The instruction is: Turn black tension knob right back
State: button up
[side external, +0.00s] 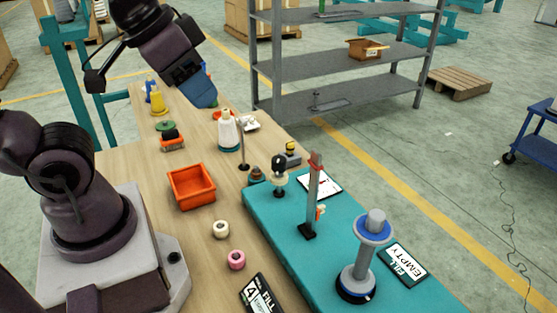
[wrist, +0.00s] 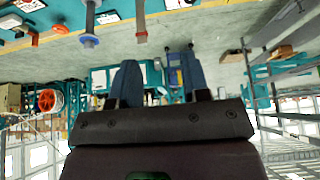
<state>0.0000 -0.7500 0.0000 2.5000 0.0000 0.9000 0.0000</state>
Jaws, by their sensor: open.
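A black rounded knob-like part (side external: 279,161) stands upright on a short pale stem with a dark base, at the far left part of the teal mat (side external: 330,245). It looks like the tension knob, but its turn position is too small to tell. My gripper (side external: 205,92) is high above the far end of the table, well apart from that part, up and to its left in the side view. In the wrist view my gripper (wrist: 162,82) shows two blue fingers spread apart with nothing between them. I cannot make out the knob in the wrist view.
A grey post (side external: 314,190) with a red top and a blue-flanged spool (side external: 373,228) rise from the mat. A white cone (side external: 228,131), an orange bin (side external: 191,187) and small rings stand on the wooden table. Grey shelving (side external: 335,55) is behind.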

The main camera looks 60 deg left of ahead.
jog(key=o, duration=0.3)
jog(key=shift+o, duration=0.2)
jog(key=shift+w+f, duration=0.15)
jog(key=shift+f, duration=0.25)
jog(key=m+g, duration=0.6)
send_near(280, 159)
notch_tip(280, 159, down, 10)
jog(key=shift+a+f, duration=0.1)
jog(key=shift+c, duration=0.2)
jog(key=c, duration=0.9)
